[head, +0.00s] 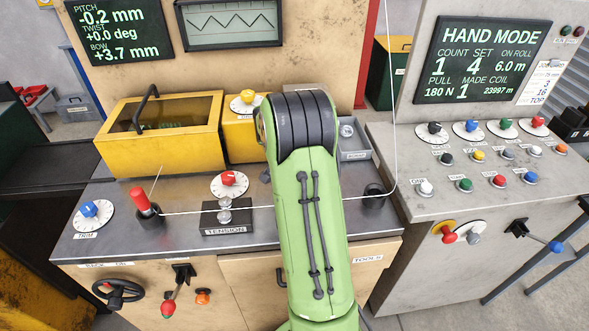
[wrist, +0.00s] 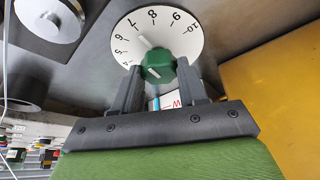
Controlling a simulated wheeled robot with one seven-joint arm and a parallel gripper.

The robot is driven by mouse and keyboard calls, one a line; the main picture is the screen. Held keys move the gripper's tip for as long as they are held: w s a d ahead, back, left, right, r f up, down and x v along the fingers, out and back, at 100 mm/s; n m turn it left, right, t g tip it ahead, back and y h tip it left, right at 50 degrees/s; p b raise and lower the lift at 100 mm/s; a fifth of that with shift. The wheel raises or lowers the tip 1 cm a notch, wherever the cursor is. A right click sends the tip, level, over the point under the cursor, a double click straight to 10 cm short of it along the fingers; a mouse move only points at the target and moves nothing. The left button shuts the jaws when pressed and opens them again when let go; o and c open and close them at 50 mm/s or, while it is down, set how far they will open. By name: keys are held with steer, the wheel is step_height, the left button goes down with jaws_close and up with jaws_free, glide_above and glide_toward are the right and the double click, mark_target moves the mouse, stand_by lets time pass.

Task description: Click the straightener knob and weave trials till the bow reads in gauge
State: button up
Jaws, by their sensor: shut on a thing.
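In the wrist view a green knob (wrist: 159,67) sits on a white numbered dial (wrist: 188,40). My gripper (wrist: 158,75) is shut on this knob, one finger on each side. The finger pads hide part of the dial, and I cannot read the setting surely. A label below the knob is mostly hidden. In the head view my green arm hides the knob and gripper. The gauge screen (head: 118,30) reads pitch -0.2 mm, twist +0.0 deg, bow +3.7 mm. The panel screen (head: 483,60) reads HAND MODE, count 1, set 4, made 1.
A red tension knob (head: 229,179), a blue trim knob (head: 89,210) and a yellow-knobbed dial (head: 247,99) surround my arm. A thin wire (head: 295,205) crosses the bench. A yellow-framed hood (head: 177,165) stands left. The console (head: 395,160) with several knobs and buttons stands right.

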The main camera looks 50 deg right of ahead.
steer(key=o, duration=1)
steer(key=shift+r, duration=0.15)
steer(key=p+v, duration=0.2)
steer(key=v, duration=1.3)
steer(key=shift+a+r+p, duration=0.1)
steer(key=shift+r+p, duration=0.15)
steer(key=shift+p, duration=0.05)
